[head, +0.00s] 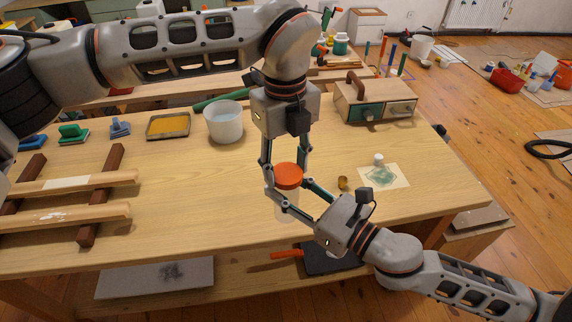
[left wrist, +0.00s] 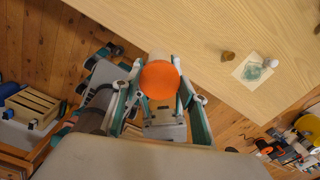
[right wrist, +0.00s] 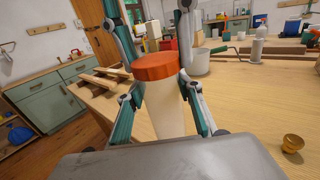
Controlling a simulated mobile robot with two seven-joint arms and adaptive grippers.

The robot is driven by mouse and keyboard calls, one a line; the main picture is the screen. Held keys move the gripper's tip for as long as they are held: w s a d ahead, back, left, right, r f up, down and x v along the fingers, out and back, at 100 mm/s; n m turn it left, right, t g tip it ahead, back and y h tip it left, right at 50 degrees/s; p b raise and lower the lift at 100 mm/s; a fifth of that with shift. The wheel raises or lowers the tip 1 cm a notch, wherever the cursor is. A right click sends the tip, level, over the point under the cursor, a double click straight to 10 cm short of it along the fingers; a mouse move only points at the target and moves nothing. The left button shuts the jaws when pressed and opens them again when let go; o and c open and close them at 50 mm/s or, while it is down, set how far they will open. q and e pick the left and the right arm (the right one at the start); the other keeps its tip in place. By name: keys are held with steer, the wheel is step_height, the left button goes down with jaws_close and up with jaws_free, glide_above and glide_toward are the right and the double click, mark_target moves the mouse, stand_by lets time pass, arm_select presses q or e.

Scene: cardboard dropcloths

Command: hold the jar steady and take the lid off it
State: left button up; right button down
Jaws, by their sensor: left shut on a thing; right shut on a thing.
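The jar (right wrist: 163,112) is a pale, whitish cylinder standing upright near the front edge of the wooden bench. Its orange-red lid (head: 288,176) sits on top; in the right wrist view the lid (right wrist: 155,66) rests level on the jar with no gap that I can see. My left gripper (head: 286,170) comes down from above, its fingers shut on the lid from two sides. My right gripper (right wrist: 160,95) reaches in from the front right, its fingers shut on the jar body below the lid. In the head view the fingers partly hide the jar.
A white pot (head: 224,124) and a yellow tray (head: 168,126) stand left of the jar. A drawer box (head: 375,103) stands at the back right. Wooden slats (head: 70,185) lie at far left.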

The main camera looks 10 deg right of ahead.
arm_select(q)
steer(key=shift+w+r, duration=0.15)
steer(key=shift+r, duration=0.05)
arm_select(e)
steer(key=shift+s, duration=0.1)
arm_select(q)
steer(key=shift+r, duration=0.55)
arm_select(e)
steer(key=shift+f, duration=0.1)
arm_select(q)
steer(key=shift+r, duration=0.25)
steer(key=shift+r, duration=0.15)
